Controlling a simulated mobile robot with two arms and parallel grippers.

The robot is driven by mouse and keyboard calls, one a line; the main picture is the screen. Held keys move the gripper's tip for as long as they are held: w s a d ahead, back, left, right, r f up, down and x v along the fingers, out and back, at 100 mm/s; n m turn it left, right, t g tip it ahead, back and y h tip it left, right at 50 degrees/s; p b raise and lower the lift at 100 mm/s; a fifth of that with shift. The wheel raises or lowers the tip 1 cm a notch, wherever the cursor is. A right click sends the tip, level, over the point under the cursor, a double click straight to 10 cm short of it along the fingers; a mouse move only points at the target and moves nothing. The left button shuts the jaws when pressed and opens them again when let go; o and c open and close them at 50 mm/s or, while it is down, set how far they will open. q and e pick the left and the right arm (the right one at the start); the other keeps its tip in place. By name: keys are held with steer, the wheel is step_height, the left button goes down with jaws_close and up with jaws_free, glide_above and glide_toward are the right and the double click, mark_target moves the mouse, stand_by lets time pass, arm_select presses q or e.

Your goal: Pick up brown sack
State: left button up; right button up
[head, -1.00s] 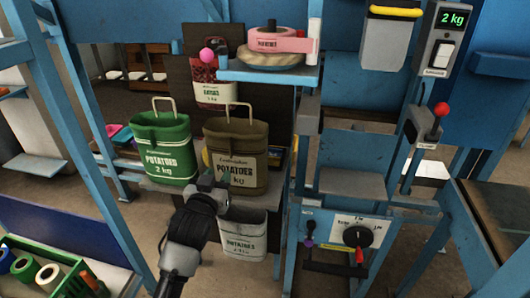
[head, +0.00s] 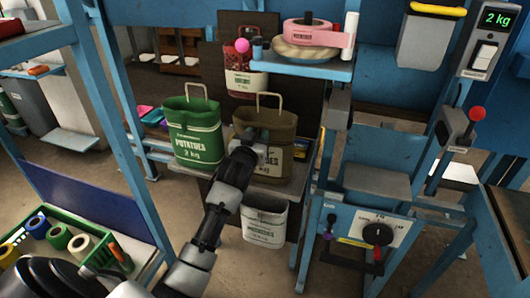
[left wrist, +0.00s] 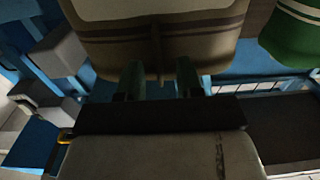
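The brown sack (head: 281,128) stands upright on a small shelf, its wire-like handle loop raised. In the left wrist view, the brown sack (left wrist: 215,45) fills the upper middle. The two fingers of my left gripper (left wrist: 159,80) are apart there and reach to the sack's edge. I cannot tell whether they touch it. A thin seam or strip of the sack shows between them. My right gripper is not in view.
A green sack (head: 195,132) stands close to the left of the brown one. A whitish sack (head: 264,222) hangs below the shelf. A blue shelf (head: 300,68) with a pink roll is above. Blue frame posts (head: 120,110) stand left.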

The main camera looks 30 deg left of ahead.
arm_select(q)
jaws_close()
steer(key=shift+r, duration=0.1)
stand_by(0.4)
